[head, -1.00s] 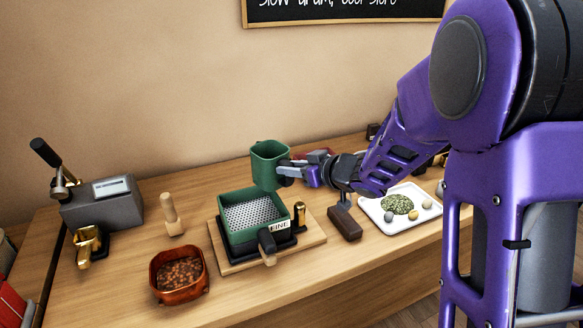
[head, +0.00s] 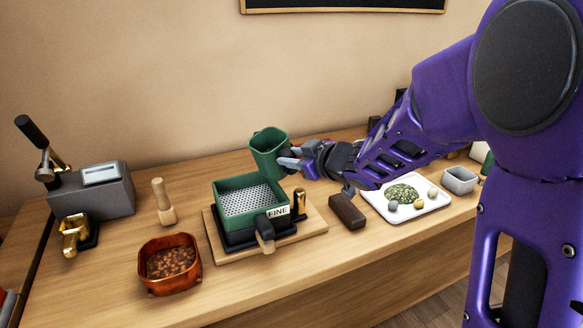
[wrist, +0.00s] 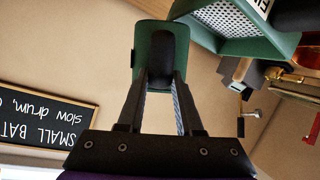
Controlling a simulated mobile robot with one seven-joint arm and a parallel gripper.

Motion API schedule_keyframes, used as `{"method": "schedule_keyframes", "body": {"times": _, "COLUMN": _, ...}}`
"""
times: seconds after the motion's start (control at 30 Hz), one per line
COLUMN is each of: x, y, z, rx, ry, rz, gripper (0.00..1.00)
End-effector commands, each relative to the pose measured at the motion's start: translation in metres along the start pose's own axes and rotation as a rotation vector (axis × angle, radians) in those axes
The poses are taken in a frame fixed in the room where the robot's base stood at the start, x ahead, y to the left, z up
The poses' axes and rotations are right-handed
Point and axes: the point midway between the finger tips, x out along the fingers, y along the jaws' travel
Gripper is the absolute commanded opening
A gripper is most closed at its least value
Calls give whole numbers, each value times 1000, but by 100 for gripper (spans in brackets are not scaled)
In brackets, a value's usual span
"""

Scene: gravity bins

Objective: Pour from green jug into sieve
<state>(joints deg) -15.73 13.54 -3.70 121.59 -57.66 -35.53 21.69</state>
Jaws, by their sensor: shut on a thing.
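The green jug (head: 268,152) is held in the air beside and a little above the sieve's back right, tilted slightly to the left in the head view. My gripper (head: 291,158) is shut on the jug from its right side. In the wrist view, my gripper (wrist: 160,80) closes on the jug's dark handle (wrist: 168,58), with the green jug body (wrist: 143,62) behind it. The green square sieve (head: 283,223) has a perforated metal bottom, which looks empty, and a label reading FINE. It sits on a black base on a wooden board (head: 315,226). The jug's contents are hidden.
A red-brown bowl of beans (head: 147,279) stands front left of the sieve. A wooden tamper (head: 163,205) and a grey machine (head: 100,200) are farther left. A dark brown block (head: 347,211) and a white tray (head: 431,206) with green bits and stones lie right.

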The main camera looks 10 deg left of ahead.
Motion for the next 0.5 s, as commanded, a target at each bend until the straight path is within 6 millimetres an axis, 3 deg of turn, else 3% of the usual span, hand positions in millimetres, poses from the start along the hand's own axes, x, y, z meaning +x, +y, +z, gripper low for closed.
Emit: {"method": "schedule_keyframes", "body": {"times": 0.5, "x": 0, "y": -1, "z": -2, "rx": -204, "ry": 3, "rz": 84, "gripper": 0}}
